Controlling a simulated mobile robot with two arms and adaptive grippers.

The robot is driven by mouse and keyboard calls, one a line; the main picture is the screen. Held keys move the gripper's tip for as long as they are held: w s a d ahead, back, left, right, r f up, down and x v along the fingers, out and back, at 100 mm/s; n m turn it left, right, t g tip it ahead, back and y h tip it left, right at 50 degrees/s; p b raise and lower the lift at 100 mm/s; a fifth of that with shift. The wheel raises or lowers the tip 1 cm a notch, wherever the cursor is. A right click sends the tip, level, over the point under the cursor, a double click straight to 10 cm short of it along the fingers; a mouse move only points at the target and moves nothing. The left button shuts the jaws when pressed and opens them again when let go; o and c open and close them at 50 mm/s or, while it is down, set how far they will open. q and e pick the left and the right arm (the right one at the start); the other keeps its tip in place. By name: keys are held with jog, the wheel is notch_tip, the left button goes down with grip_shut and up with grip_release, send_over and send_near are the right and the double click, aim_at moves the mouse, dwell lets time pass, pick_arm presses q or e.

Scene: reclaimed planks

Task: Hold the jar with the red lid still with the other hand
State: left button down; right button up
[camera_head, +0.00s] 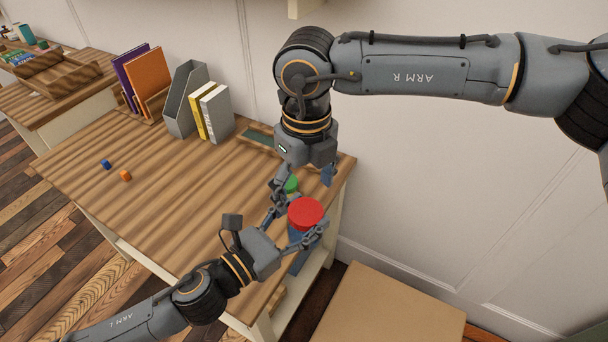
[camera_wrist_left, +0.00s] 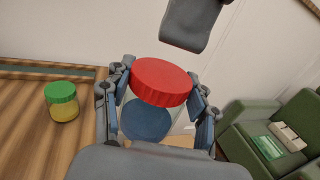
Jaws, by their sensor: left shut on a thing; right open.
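The jar with the red lid (camera_head: 305,212) is near the right edge of the wooden table. In the left wrist view its red lid (camera_wrist_left: 161,82) sits above clear walls with blue contents (camera_wrist_left: 146,119). My left gripper (camera_head: 296,234) is shut on this jar, with one finger on each side just below the lid; its fingers also show in the left wrist view (camera_wrist_left: 160,108). My right gripper (camera_head: 306,180) is open and empty, just behind and above the red lid, pointing down. The jar's base is hidden.
A jar with a green lid (camera_head: 291,185) and yellow contents stands close behind, partly covered by my right gripper. Folders (camera_head: 148,75) and a grey file holder (camera_head: 186,97) stand at the back. Small blue (camera_head: 105,164) and orange (camera_head: 126,175) cubes lie left. The table's middle is clear.

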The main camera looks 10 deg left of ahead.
aim_at(303, 212)
jog(key=shift+a+f, duration=0.1)
jog(key=shift+f, duration=2.5)
jog(key=c, duration=1.2)
jog(key=n, duration=0.4)
jog(key=shift+s, duration=0.2)
jog(key=shift+a, duration=0.1)
jog(key=shift+s+a, duration=0.1)
jog(key=o, duration=1.3)
jog(key=shift+w+d+r, duration=0.1)
jog(key=shift+w+d, duration=0.1)
